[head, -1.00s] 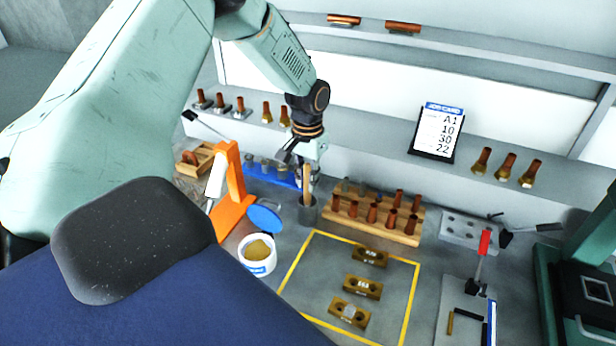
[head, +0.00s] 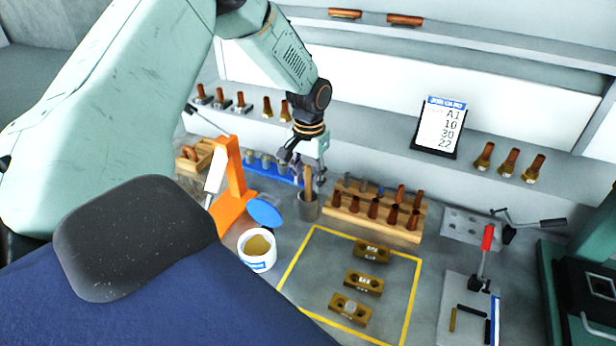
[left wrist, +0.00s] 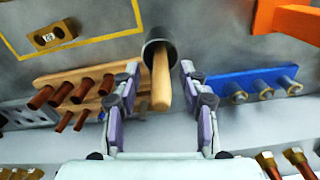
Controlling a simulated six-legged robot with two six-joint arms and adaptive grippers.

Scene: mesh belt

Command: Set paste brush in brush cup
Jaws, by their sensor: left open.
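The paste brush (head: 308,181) stands in the grey brush cup (head: 308,208), its wooden handle sticking up and leaning slightly. My left gripper (head: 299,160) is just above and behind the handle in the head view. In the left wrist view my left gripper (left wrist: 162,98) is open, with one finger on each side of the wooden handle (left wrist: 161,82) and gaps on both sides. The dark cup (left wrist: 158,45) shows beyond the fingertips there. The brush's lower end is hidden inside the cup. My right gripper is not in view.
A wooden rack (head: 372,220) with copper-coloured pieces stands close right of the cup. A blue rack (head: 272,172) is to the left, with an orange stand (head: 233,190) and white paste tub (head: 257,252) nearer. The yellow-outlined area (head: 318,262) holds several brass blocks.

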